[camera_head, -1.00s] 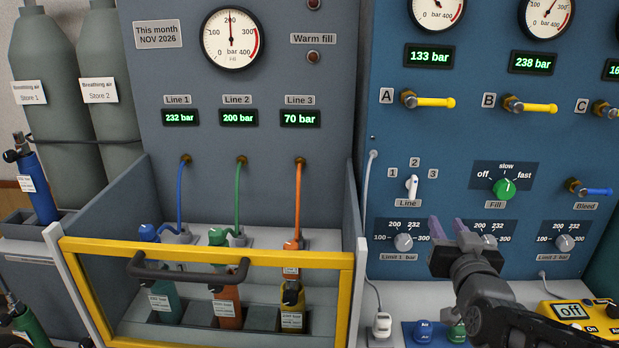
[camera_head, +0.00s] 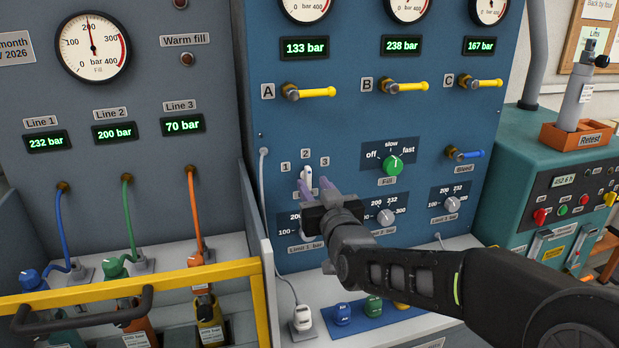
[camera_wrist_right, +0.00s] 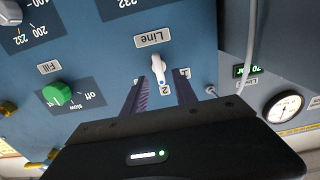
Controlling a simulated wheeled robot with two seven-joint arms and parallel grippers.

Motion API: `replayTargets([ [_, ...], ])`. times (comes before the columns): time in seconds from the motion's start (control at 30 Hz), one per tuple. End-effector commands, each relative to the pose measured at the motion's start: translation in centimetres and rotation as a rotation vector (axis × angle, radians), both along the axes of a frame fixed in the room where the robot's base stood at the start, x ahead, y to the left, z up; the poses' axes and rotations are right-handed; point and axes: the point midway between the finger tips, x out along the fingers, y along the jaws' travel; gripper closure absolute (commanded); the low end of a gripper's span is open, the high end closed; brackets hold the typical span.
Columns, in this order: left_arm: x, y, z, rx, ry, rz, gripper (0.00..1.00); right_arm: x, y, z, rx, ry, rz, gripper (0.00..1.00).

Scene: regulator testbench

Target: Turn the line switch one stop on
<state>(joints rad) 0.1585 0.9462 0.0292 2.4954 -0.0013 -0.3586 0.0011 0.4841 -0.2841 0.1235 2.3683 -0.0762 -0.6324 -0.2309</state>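The line switch (camera_head: 307,174) is a small white handle on the blue panel, with the labels 1, 2 and 3 around its upper side. Its handle stands close to upright, seemingly toward 2. My right gripper (camera_head: 315,186) is open just in front of the switch, its purple fingers hiding the lower part and the Line label in the head view. In the right wrist view, which is upside down, the white switch handle (camera_wrist_right: 158,68) lies ahead between the spread fingertips of the right gripper (camera_wrist_right: 161,76). I cannot tell whether they touch it. My left gripper is not in view.
The green Fill knob (camera_head: 393,165) is right of the switch, with the limit knobs (camera_head: 386,217) below. A white cable (camera_head: 264,190) runs down at the left. The yellow-framed guard (camera_head: 262,300) stands lower left. Blue and green parts lie on a blue mat (camera_head: 362,322) below.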

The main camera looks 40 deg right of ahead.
Motion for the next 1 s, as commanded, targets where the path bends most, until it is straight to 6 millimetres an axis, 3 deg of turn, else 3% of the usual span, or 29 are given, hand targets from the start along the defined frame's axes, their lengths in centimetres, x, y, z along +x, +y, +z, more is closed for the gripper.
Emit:
replayTargets([
  [0.23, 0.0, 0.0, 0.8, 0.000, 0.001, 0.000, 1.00, 3.0, -1.0, 0.0, 0.002, 0.002, 0.000, 0.66],
  [0.6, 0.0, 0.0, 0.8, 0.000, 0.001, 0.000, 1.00, 3.5, -1.2, 0.0, 0.001, 0.000, 0.000, 0.67],
  [1.0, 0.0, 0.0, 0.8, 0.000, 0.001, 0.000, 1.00, 3.4, -1.2, 0.0, 0.001, 0.001, 0.000, 1.00],
])
